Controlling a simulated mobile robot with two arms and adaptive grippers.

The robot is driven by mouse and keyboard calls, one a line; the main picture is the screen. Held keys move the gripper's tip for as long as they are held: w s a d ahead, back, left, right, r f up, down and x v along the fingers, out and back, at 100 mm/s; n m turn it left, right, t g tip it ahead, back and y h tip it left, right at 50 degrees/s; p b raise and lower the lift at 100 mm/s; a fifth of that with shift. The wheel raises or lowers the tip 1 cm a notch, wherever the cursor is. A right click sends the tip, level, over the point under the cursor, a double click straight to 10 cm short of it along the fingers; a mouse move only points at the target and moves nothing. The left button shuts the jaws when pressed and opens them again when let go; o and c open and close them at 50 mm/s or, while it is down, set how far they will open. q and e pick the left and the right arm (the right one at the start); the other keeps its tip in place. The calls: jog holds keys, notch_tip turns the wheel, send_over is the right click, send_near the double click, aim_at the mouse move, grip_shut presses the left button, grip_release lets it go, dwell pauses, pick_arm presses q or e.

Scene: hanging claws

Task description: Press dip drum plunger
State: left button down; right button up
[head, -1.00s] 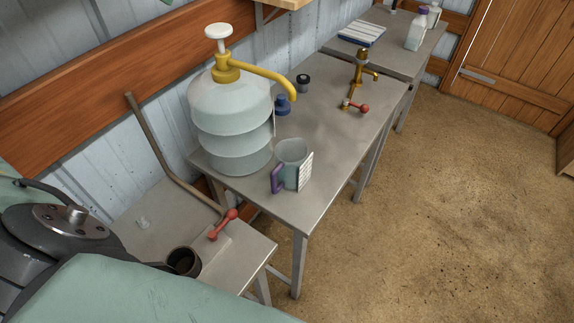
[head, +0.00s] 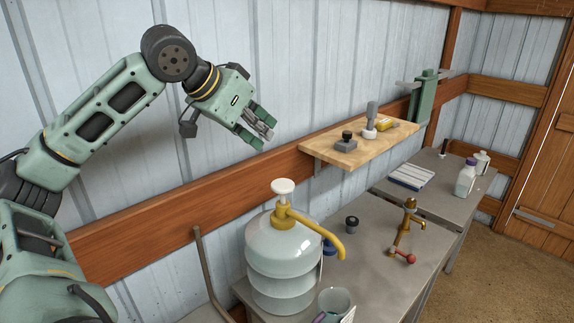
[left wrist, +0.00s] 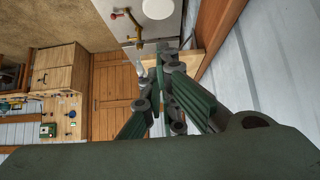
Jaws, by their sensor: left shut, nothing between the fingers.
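The dip drum (head: 284,262) is a ribbed, clear container on the metal table. Its white plunger knob (head: 283,186) stands raised on a yellow pump head with a curved yellow spout (head: 318,229). My left gripper (head: 268,138) is shut and empty, up in the air above and slightly left of the plunger, in front of the wall. The left wrist view shows its green fingers (left wrist: 160,85) together, with a white round top (left wrist: 158,8) at the upper edge that I cannot identify for sure. My right gripper is not in view.
A jug (head: 334,303) stands at the drum's front right. A brass tap (head: 408,225) with a red handle is on the table's right. A wooden wall shelf (head: 350,150) holding small items sits right of my left gripper. A bent pipe (head: 207,262) stands left of the drum.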

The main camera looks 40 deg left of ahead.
pick_arm(q)
jog(key=p, duration=0.4)
send_over(287, 184)
notch_tip(287, 184, down, 7)
jog(key=shift+w+r, duration=0.1)
jog(key=shift+r, duration=0.1)
notch_tip(287, 184, down, 3)
jog(key=shift+a+r, duration=0.1)
jog(key=shift+f, duration=0.8)
jog(key=shift+f, duration=0.15)
notch_tip(287, 184, down, 5)
jog(key=b, duration=0.3)
jog(key=shift+r, duration=0.3)
